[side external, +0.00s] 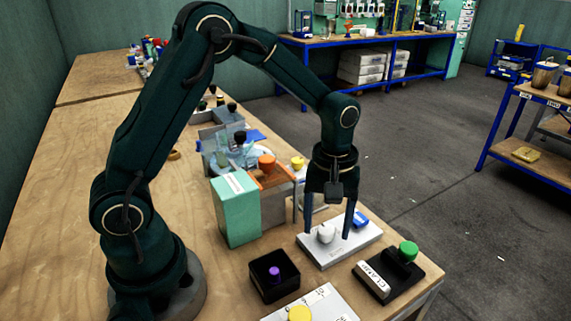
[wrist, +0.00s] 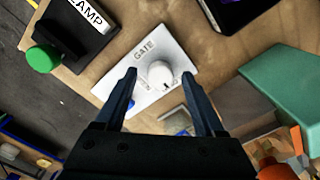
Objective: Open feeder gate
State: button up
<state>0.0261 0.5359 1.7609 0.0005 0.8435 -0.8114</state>
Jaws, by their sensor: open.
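A white plate (side external: 340,250) lies near the front right of the bench. In the wrist view the plate (wrist: 180,42) reads "GATE", and it carries a round white knob (wrist: 159,73) with smaller lettering beside it. The knob also shows in the side view (side external: 325,235). My gripper (side external: 336,222) points down over the plate. In the wrist view its open fingers (wrist: 161,75) appear on either side of the knob, with gaps. I cannot tell whether the fingertips are down at knob height. A blue part (side external: 360,217) shows at the plate's far side.
A black "CLAMP" base (side external: 390,279) with a green knob (side external: 408,251) stands to the right. A black box (side external: 275,290) with a purple knob and a plate with a yellow button (side external: 300,313) are in front. A teal box (side external: 234,210) and orange-topped equipment stand left.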

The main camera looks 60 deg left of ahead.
grip_shut()
jog(key=shift+m, duration=0.3)
jog(key=m, duration=0.3)
jog(key=shift+m, duration=0.3)
jog(key=m, duration=0.4)
jog(key=shift+m, duration=0.3)
jog(key=m, duration=0.4)
jog(key=shift+r, duration=0.1)
jog(key=shift+m, duration=2.5)
